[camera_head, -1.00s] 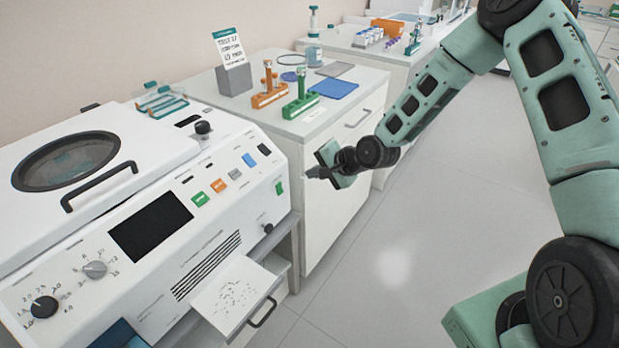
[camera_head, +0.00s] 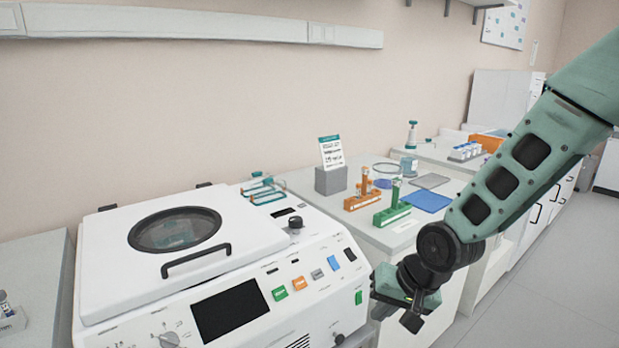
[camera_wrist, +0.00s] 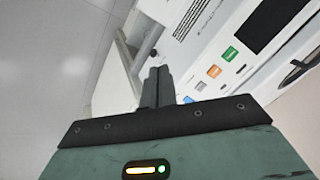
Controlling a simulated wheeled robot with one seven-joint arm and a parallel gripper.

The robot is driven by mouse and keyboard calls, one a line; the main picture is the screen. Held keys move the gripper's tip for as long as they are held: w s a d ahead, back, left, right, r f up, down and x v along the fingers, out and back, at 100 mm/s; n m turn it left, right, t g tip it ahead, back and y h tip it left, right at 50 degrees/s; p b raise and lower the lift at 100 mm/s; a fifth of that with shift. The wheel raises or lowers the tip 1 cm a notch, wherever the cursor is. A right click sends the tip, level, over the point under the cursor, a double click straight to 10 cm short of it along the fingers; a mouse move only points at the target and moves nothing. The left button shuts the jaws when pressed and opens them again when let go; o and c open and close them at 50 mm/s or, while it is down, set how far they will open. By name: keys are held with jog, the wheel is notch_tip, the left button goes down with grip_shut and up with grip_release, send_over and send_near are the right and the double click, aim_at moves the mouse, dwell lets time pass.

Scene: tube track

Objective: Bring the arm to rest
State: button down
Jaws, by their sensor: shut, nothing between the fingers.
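My gripper (camera_head: 411,319) is at the lower right of the head view, in front of the right end of the white centrifuge (camera_head: 312,262). It points down and is empty. In the wrist view its two dark fingers (camera_wrist: 158,84) lie together, shut with nothing between them. The machine's coloured buttons (camera_wrist: 229,54) show to the right of the fingers there. My green arm reaches down from the upper right of the head view.
A counter beyond the machine holds an orange rack (camera_head: 362,198), a green rack (camera_head: 392,213), a blue mat (camera_head: 427,201) and a grey block with a sign (camera_head: 331,180). Open floor (camera_head: 545,305) lies at the right. A wall rail (camera_head: 200,27) runs above.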

jog(key=s+r+n+g+h, duration=0.1)
jog(key=s+r+n, duration=0.3)
jog(key=s, duration=0.8)
jog(key=s+r+n+g+h, duration=0.2)
jog(key=s+r+n, duration=0.3)
jog(key=s, duration=0.6)
jog(key=shift+s+r, duration=0.35)
jog(key=shift+r, duration=0.05)
